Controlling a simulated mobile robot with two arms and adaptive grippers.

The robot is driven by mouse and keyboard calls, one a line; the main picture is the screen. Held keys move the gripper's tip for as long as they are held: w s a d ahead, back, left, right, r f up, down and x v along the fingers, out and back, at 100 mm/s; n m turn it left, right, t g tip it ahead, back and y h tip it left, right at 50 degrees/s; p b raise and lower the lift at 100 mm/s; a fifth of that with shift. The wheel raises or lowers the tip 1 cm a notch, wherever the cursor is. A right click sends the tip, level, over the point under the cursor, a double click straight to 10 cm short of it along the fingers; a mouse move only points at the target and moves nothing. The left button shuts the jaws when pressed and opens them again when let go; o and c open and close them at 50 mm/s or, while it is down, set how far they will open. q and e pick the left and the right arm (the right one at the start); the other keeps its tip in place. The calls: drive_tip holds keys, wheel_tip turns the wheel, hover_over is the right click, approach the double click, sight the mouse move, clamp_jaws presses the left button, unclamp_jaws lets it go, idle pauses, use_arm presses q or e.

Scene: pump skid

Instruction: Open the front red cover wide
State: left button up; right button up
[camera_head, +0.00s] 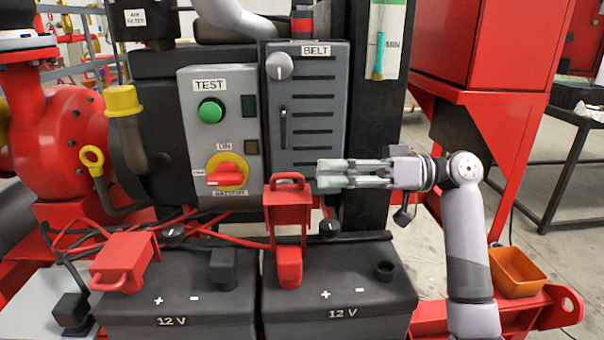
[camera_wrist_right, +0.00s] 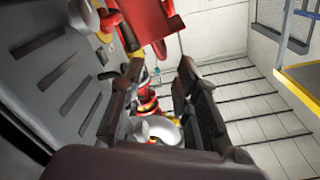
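Two red covers with handles show in the head view. One red cover (camera_head: 288,212) stands raised above the right battery (camera_head: 340,302), its handle at the top, with a red terminal piece (camera_head: 289,268) below it. The other red cover (camera_head: 128,252) sits tilted over the left end of the left battery (camera_head: 178,302). I cannot tell which the task calls front. My right gripper (camera_head: 320,172) points left, just right of the raised cover's handle. Its fingers are apart and empty in the right wrist view (camera_wrist_right: 158,92). My left gripper is not in view.
The grey panel (camera_head: 335,110) marked BELT stands close behind my right gripper. A TEST panel (camera_head: 233,78) with a green button and red switch is left of it. Red cables run behind the batteries. An orange bin (camera_head: 517,272) stands at right.

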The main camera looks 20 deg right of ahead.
drive_tip(key=shift+v, duration=2.3)
